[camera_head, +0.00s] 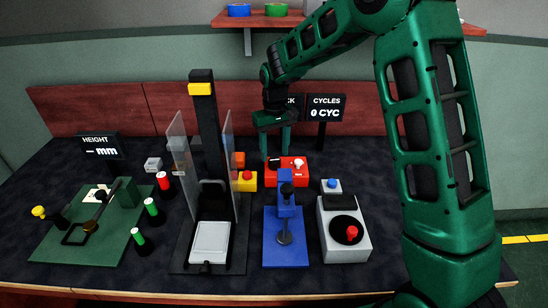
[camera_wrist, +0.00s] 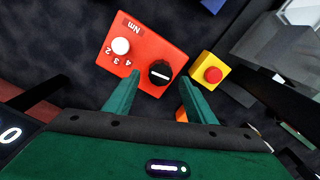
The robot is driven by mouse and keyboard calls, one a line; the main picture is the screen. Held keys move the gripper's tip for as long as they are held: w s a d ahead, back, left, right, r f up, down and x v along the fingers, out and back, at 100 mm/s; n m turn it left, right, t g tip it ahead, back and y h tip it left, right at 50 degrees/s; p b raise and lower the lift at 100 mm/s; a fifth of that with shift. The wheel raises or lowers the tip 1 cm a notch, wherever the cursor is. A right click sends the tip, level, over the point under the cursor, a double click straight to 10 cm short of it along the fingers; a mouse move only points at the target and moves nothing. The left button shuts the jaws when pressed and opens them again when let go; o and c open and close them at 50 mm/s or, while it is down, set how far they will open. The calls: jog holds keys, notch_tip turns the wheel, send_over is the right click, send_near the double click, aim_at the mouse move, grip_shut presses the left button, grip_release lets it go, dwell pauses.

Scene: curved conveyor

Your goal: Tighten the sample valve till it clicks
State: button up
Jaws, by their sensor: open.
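A red box (camera_head: 290,177) stands on the table below my gripper (camera_head: 275,147). In the wrist view the red box (camera_wrist: 148,42) bears a black knob (camera_wrist: 160,73) with a white line, and a white round knob (camera_wrist: 120,46) beside the numbers 2, 3, 4 and "Nm". No label reads sample valve; the black knob on this box seems the likeliest. My gripper is open, its two green fingers (camera_wrist: 160,80) on either side of the black knob in the wrist view. I cannot tell whether they touch it. In the head view the fingers partly cover the knob.
A yellow box with a red button (camera_wrist: 208,75) sits close beside the red box. A clear-walled press (camera_head: 208,240), a blue stand (camera_head: 283,250) and a grey box with a red-handled dial (camera_head: 343,245) stand nearer. A green board (camera_head: 85,240) lies left. A "0 CYC" display (camera_head: 325,107) stands behind.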

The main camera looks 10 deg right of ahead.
aim_at(275, 160)
notch_tip(275, 160, up, 8)
jog(key=shift+f, duration=0.15)
dwell(0.8)
notch_tip(275, 160, down, 11)
jog(key=shift+r, duration=0.1)
dwell(0.4)
jog(key=c, duration=1)
jog(key=shift+m, duration=2)
jog(key=shift+c, duration=0.2)
jog(key=o, duration=1)
